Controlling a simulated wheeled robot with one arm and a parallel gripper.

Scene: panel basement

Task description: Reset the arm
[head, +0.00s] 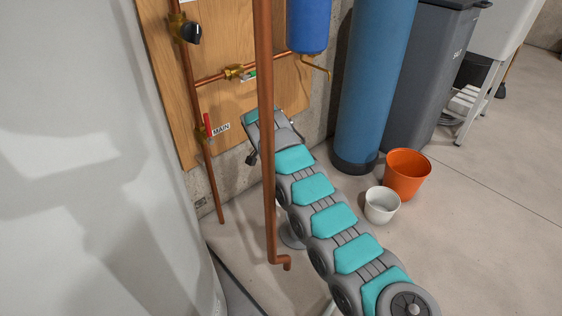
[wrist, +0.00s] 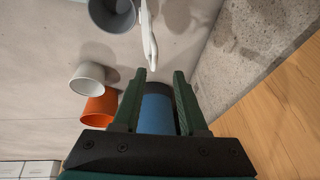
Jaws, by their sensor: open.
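My arm reaches from the lower right of the head view up to the wooden panel (head: 165,90), bent close to the wall. In the head view my gripper is mostly hidden behind my arm's end; only a small dark part shows beside the copper pipe. In the wrist view my gripper (wrist: 158,78) is open, with two dark green fingers apart and nothing held between them. The blue tank (wrist: 156,112) shows beyond the gap between the fingers. The wooden panel's edge (wrist: 290,110) is to the right.
A vertical copper pipe (head: 265,130) crosses in front of my arm. A red-handled valve (head: 207,125) labelled MAIN is left of my arm's end. A large white tank (head: 90,160) fills the left. An orange bucket (head: 405,174) and white bucket (head: 381,206) stand right; open floor lies beyond.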

